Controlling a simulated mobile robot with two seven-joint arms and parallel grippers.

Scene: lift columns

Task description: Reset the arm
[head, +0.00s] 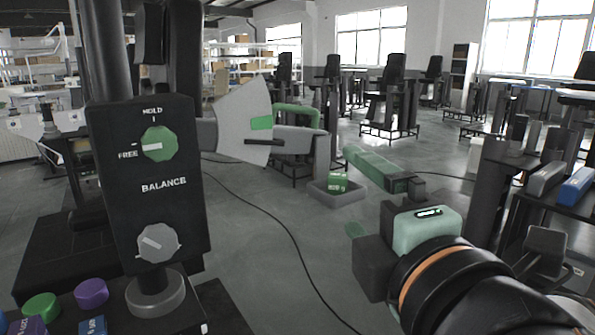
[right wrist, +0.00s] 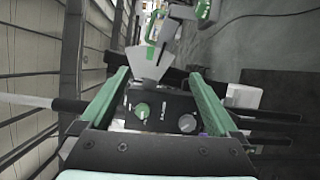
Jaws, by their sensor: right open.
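A black control box (head: 150,185) stands at the left on its post. Its green knob (head: 159,144) has its white bar toward FREE; HOLD is above. Under the word BALANCE is a grey knob (head: 158,243). Behind the box a pale fan-shaped plate (head: 240,105) bears a green mark; a dark pointer (head: 264,142) lies below that mark. A grey arm (head: 305,140) with a green handle (head: 295,112) extends right. My right gripper (head: 349,190) is open and empty, right of the box and apart from it. In the right wrist view the box (right wrist: 165,113) shows beyond the open fingers. My left gripper is out of view.
Purple and green buttons (head: 92,292) are at the lower left. A dark bench (head: 560,205) with a blue item stands at the right. A cable crosses the open floor.

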